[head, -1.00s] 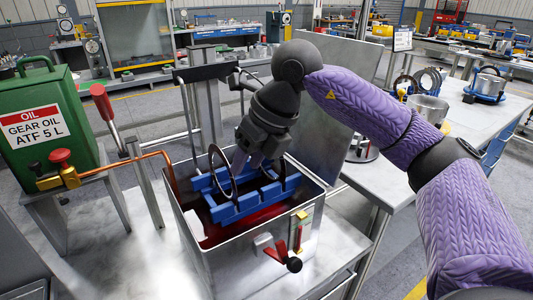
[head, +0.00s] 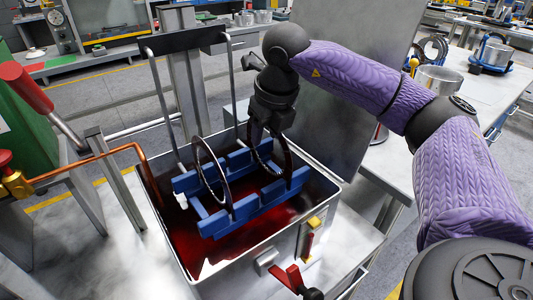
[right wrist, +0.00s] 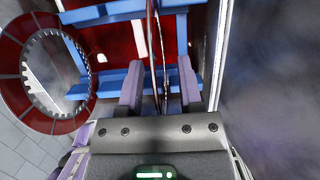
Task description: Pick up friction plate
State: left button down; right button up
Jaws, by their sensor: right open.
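Two ring-shaped friction plates stand upright in a blue rack (head: 237,217). The left plate (head: 196,160) is clear of my gripper and shows its toothed, reddish-brown face in the right wrist view (right wrist: 13,75). The right plate (head: 259,165) is directly below my right gripper (head: 270,134). In the right wrist view this plate shows edge-on (right wrist: 152,50) between the two open fingers, with gaps on its sides. The fingers partly hide its top in the head view. My left gripper is not in view.
The rack sits in an open metal tank (head: 312,210) with red fluid (head: 205,245). A dark handle frame (head: 195,36) rises behind it. A copper pipe (head: 100,157) reaches the tank's left side. A grey upright panel (head: 335,90) stands behind my right arm.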

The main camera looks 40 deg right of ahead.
jog(key=shift+f, duration=0.1)
grip_shut()
dwell(0.5)
dwell(0.4)
dwell(0.4)
